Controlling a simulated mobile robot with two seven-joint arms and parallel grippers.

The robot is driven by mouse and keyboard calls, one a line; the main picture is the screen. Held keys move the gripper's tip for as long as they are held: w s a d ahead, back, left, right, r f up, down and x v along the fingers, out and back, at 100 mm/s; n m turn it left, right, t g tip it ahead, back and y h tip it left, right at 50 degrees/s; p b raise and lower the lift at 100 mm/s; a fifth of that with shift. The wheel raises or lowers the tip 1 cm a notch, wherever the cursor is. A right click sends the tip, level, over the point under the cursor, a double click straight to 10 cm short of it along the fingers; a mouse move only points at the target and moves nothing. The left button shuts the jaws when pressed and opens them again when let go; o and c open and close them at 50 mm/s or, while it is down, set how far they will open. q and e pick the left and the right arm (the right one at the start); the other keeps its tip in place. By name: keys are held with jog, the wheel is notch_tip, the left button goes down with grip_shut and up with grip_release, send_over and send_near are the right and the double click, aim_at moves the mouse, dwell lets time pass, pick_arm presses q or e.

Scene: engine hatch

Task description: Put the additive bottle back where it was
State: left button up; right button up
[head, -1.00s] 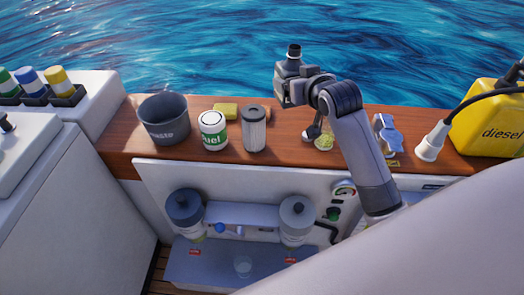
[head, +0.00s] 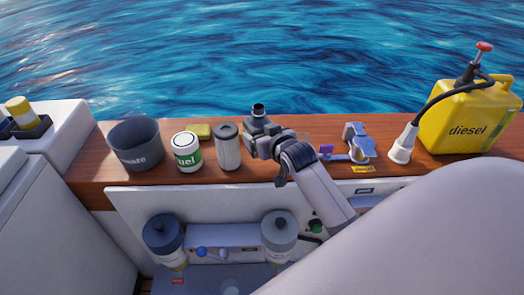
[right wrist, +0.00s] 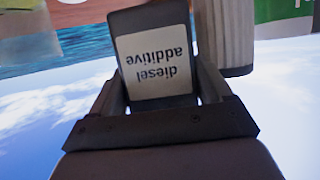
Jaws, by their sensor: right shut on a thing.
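The additive bottle is dark with a white "diesel additive" label, which reads upside down in the right wrist view (right wrist: 158,62). My right gripper (right wrist: 160,88) is shut on it, one finger on each side. In the head view my right gripper (head: 258,132) is over the wooden ledge (head: 300,126), just right of the grey filter cartridge (head: 228,150). Only the bottle's dark top (head: 258,110) shows there, upright above the gripper. I cannot tell whether its base touches the ledge. My left gripper is not in view.
To the right are a blue-grey tool (head: 357,143), a white nozzle (head: 402,148) and the yellow diesel canister (head: 465,128). Two filter housings hang below.

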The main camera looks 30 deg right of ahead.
jog(key=shift+f+b, duration=0.3)
jog(key=shift+f, duration=2.35)
jog(key=shift+f, duration=0.1)
jog(key=o, duration=0.9)
jog(key=shift+f, duration=0.1)
jog(key=shift+s+r, duration=0.1)
jog(key=shift+r, duration=0.1)
jog(key=p+v, duration=0.1)
jog(key=v, duration=1.1)
jog(key=s+a+f+n+g+y, duration=0.1)
jog(key=s+a+f, duration=0.3)
jog(key=s+f, duration=0.1)
jog(key=s+a+f+n+g+y, duration=0.1)
jog(key=s+a+f, duration=0.3)
jog(key=s+f, duration=0.1)
jog(key=s+a+f+n+y, duration=0.2)
jog(key=s+a+f, duration=0.2)
jog(key=s, duration=0.1)
jog(key=shift+a+f+g, duration=0.1)
jog(key=shift+f+g, duration=0.3)
